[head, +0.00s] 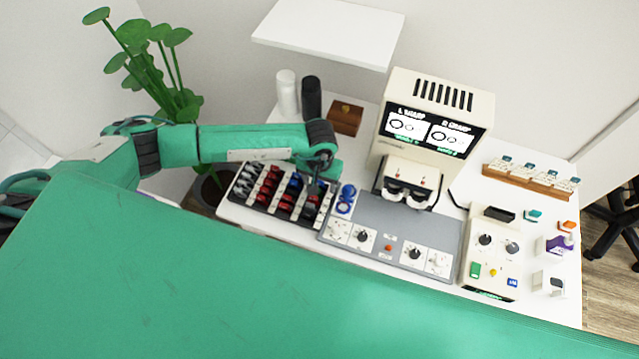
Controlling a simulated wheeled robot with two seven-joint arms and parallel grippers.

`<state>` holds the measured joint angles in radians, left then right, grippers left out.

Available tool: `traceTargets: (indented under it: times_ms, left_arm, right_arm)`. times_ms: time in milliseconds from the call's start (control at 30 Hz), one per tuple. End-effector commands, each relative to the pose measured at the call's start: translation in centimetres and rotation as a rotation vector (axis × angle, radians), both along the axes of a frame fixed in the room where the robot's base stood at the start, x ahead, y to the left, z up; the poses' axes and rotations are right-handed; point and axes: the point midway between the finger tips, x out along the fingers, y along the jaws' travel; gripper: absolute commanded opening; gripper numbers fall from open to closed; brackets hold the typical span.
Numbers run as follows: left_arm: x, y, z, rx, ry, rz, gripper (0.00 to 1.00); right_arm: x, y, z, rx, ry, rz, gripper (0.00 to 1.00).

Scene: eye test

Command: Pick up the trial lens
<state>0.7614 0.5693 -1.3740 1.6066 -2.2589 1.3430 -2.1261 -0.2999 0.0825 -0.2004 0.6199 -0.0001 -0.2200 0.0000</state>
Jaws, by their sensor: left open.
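A dark case (250,197) on the white table holds rows of trial lenses with red, blue, black and pale rims. Blue ring-shaped pieces (344,207), which look like trial lenses, lie just right of the case on the left edge of the grey panel. I cannot tell which one is the task's lens. My left gripper (316,187) points down over the right part of the case, close to the blue pieces. It is open, and I see nothing held. Its wrist hides part of the case's back right. My right gripper is out of view.
A cream eye-test machine (434,112) stands behind the grey panel (400,228). A control box (492,252) and a wooden rack (530,181) are to the right. Two cylinders (287,92) and a wooden box (345,117) stand behind. A white shelf (328,30) overhangs. A plant (165,75) is left.

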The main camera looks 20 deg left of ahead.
Motion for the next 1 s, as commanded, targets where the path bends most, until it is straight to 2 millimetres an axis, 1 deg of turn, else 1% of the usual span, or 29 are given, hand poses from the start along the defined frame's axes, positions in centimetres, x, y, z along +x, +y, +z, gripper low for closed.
traceTargets:
  times_ms: [33,167,200,267,567,733,867,967,1000]
  left_arm:
    - [0.0,0.0,0.0,0.000,0.000,0.000,0.58]
    - [0.0,0.0,0.0,0.000,0.000,0.000,0.33]
    - [0.0,0.0,0.0,0.000,0.000,0.000,0.25]
    - [0.0,0.0,0.0,0.000,0.000,0.000,0.13]
    - [0.0,0.0,0.1,0.000,0.000,0.000,0.12]
    - [0.0,0.0,1.0,-0.002,0.000,-0.001,0.12]
    - [0.1,0.0,2.6,-0.001,-0.003,-0.001,0.12]
    - [0.2,0.0,4.7,-0.002,-0.006,-0.003,0.12]
    - [0.1,0.0,5.8,-0.002,-0.006,-0.003,0.12]
  right_arm:
    - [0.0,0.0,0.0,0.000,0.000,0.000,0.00]
    - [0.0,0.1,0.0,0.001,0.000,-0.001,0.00]
    - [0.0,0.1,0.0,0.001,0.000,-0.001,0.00]
    - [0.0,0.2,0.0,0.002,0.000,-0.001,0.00]
    - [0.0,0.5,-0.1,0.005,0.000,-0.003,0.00]
    - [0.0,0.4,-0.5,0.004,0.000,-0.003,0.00]
    - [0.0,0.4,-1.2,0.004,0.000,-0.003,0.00]
    - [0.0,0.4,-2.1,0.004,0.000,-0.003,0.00]
    - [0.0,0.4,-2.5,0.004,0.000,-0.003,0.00]
